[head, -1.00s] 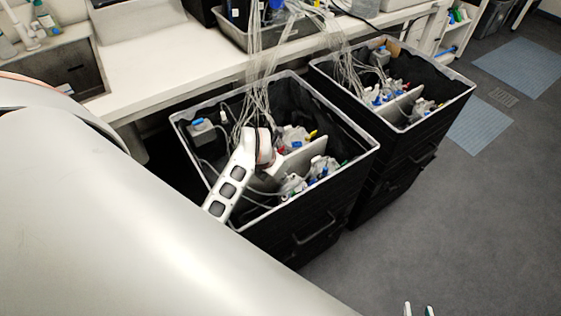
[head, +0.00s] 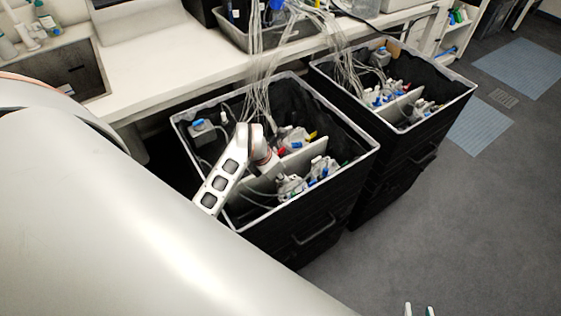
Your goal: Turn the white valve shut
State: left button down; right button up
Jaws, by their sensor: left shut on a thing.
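My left gripper (head: 250,140) reaches down into the nearer black bin (head: 313,217), its tips close together beside the bundle of clear tubes. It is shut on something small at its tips. The fingers hide most of it, and I cannot make out the white valve's shape or angle; it appears to be what is held. Only two pale fingertips of my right gripper (head: 418,311) show at the bottom edge, apart and empty over the floor.
Bottles with blue, yellow, red and green parts (head: 322,168) stand in the nearer bin beside a white divider (head: 303,156). A second black bin (head: 420,140) stands behind right. Clear tubes (head: 258,90) run up to the white bench (head: 170,75).

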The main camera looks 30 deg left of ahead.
pick_arm(q)
jog(key=c, duration=2.1)
grip_release()
